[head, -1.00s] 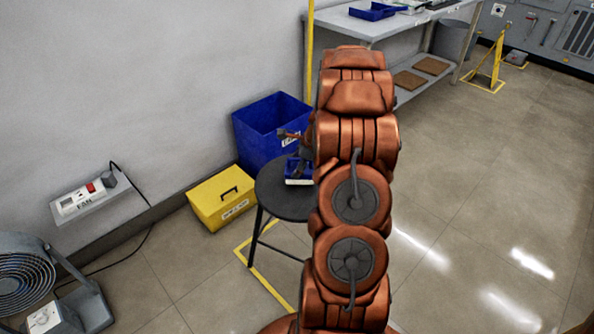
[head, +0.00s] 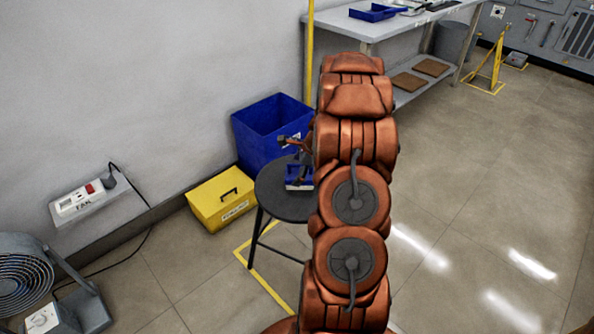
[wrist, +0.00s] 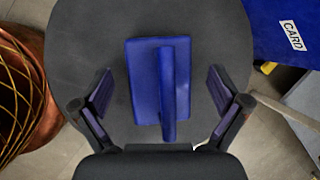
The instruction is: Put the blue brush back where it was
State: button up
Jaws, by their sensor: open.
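The blue brush (wrist: 146,85) has a flat rectangular block with a raised bar-shaped handle. It rests on the dark round stool (wrist: 75,45), near the middle of its top in the wrist view. In the head view the brush (head: 297,184) shows a pale lower edge on the stool (head: 268,202), partly behind my arm. My gripper (wrist: 160,92) is open above it, one finger on each side of the brush and apart from its handle. In the head view my gripper is mostly hidden by the arm.
A blue bin (head: 258,135) marked CARD in the wrist view stands behind the stool. A yellow box (head: 221,200) is left of it. A fan (head: 25,275) stands at lower left. A grey workbench (head: 375,27) is at the back. Floor to the right is clear.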

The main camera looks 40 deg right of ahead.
jog(key=p+v, duration=0.2)
jog(key=v, duration=1)
jog(key=s+a+r+n+g+y, duration=0.1)
jog(key=s+a+r+n+g, duration=0.2)
jog(key=a+n, duration=0.75)
jog(key=s+a+r+n+g, duration=0.1)
jog(key=s+a+r+n, duration=0.25)
jog(key=a, duration=1.35)
jog(key=s+a+r+n+g+h, duration=0.1)
jog(key=s+a+n, duration=0.4)
jog(key=s, duration=0.4)
jog(key=s+a+r+n+g+h, duration=0.1)
jog(key=s+a+n+g, duration=0.1)
jog(key=s+a+n, duration=0.3)
jog(key=s+n, duration=0.3)
jog(key=s, duration=0.1)
jog(key=shift+s+a+r+h, duration=0.3)
jog(key=shift+a+h, duration=0.1)
notch_tip(320, 180, up, 26)
jog(key=s+p, duration=0.1)
jog(key=p, duration=2.3)
jog(key=shift+t, duration=0.4)
jog(key=shift+f, duration=0.15)
